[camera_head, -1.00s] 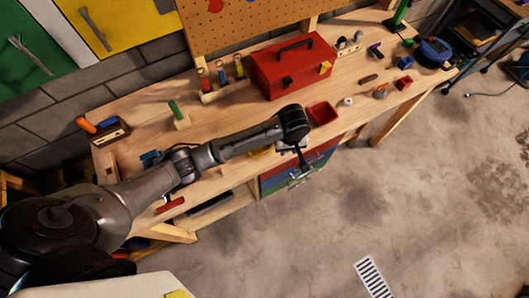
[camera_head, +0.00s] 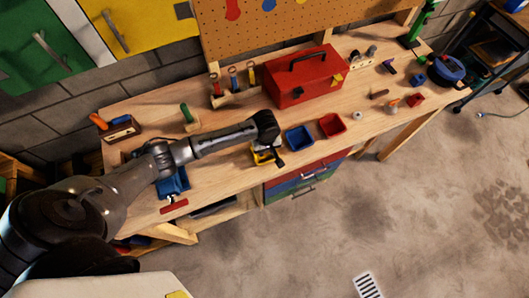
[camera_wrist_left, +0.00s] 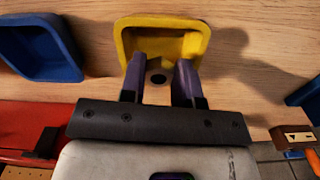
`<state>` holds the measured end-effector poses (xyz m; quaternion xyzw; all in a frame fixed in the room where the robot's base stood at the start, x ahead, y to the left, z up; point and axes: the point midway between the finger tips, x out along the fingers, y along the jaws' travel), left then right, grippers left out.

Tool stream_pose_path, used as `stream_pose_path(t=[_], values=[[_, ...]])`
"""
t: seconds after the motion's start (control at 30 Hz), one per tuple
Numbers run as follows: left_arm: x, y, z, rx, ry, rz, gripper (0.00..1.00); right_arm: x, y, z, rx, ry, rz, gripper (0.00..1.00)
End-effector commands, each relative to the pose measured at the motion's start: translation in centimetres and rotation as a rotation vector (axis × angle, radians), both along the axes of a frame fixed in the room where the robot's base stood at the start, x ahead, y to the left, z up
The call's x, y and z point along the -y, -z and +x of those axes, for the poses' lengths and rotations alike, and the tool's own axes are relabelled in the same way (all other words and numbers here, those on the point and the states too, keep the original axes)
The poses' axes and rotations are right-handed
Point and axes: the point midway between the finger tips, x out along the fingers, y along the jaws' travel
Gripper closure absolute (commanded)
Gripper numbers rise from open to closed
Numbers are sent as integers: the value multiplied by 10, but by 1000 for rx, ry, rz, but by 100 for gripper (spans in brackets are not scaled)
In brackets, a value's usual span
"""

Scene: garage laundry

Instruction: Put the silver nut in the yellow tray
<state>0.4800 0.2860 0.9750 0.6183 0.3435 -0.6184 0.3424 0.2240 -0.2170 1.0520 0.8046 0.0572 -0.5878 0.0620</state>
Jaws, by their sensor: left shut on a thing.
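The yellow tray (camera_head: 258,158) stands near the front edge of the workbench, partly hidden under my left arm. In the left wrist view the yellow tray (camera_wrist_left: 165,24) lies just beyond the fingertips. My left gripper (camera_head: 273,157) is above the tray in the head view. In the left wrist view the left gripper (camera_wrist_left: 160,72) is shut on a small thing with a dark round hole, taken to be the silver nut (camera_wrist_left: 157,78). The nut's outline is hard to make out against the wood. My right gripper is not in view.
A blue tray (camera_head: 300,138) and a red tray (camera_head: 332,125) stand right of the yellow tray. A red toolbox (camera_head: 304,80) is behind them. A pale ring (camera_head: 357,114) lies to the right.

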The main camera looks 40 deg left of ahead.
Motion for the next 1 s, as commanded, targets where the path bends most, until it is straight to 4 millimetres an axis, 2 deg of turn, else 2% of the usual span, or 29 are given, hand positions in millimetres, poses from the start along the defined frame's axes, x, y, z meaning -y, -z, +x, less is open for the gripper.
stream_pose_path(t=[0.17,0.4,0.5,0.93,0.97,1.0], values=[[-5,6,-1,-3,0,2,94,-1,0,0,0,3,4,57],[-4,35,-1,-1,1,1,94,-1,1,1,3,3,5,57],[-5,41,-1,0,0,1,94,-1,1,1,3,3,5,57],[-4,45,-1,0,0,0,94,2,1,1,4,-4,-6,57],[-4,46,-1,0,0,0,70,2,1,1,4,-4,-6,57],[-5,45,-1,1,0,1,66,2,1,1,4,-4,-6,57]])
